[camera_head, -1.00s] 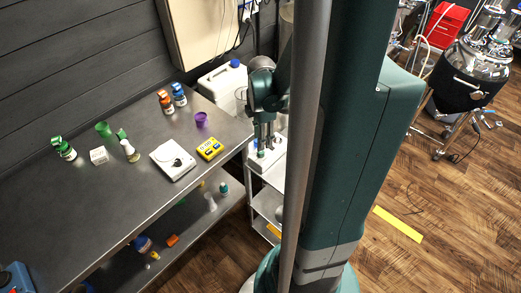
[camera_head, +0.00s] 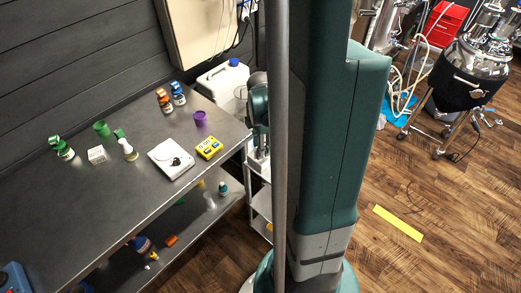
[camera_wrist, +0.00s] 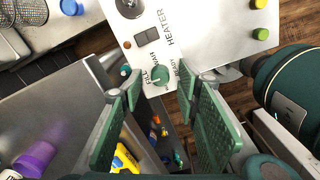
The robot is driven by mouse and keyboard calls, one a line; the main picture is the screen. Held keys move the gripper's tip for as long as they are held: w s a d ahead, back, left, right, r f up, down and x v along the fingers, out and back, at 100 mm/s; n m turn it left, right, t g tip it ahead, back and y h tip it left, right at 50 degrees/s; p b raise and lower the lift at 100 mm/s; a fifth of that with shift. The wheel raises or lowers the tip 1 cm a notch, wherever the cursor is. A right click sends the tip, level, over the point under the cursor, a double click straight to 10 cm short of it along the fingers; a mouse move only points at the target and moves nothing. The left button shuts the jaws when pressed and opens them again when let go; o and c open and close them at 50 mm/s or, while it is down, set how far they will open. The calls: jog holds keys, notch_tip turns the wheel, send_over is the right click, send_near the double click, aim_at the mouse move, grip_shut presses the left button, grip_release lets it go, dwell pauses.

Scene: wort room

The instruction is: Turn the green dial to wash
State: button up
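The green dial (camera_wrist: 162,74) is on a white panel (camera_wrist: 125,22) in the wrist view, beside small printed labels. A "FILL" label is on its left; the other labels are partly hidden or too small to read surely. My gripper (camera_wrist: 158,86) is open, with its two green-padded fingers spread on either side of the dial. I cannot tell whether a fingertip touches it. In the head view my arm's end is mostly hidden behind my own column, above a white cart (camera_head: 260,200); the dial is not visible there.
The panel also has a "HEATER" label, a grey switch (camera_wrist: 146,36) and a metal knob (camera_wrist: 130,6). A yellow button (camera_wrist: 258,3) and a green button (camera_wrist: 261,34) are at the right. The steel bench (camera_head: 120,195) holds bottles, a scale and a yellow device (camera_head: 209,148).

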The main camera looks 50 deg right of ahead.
jog(key=shift+f, duration=0.75)
jog(key=shift+c, duration=0.3)
jog(key=c, duration=0.8)
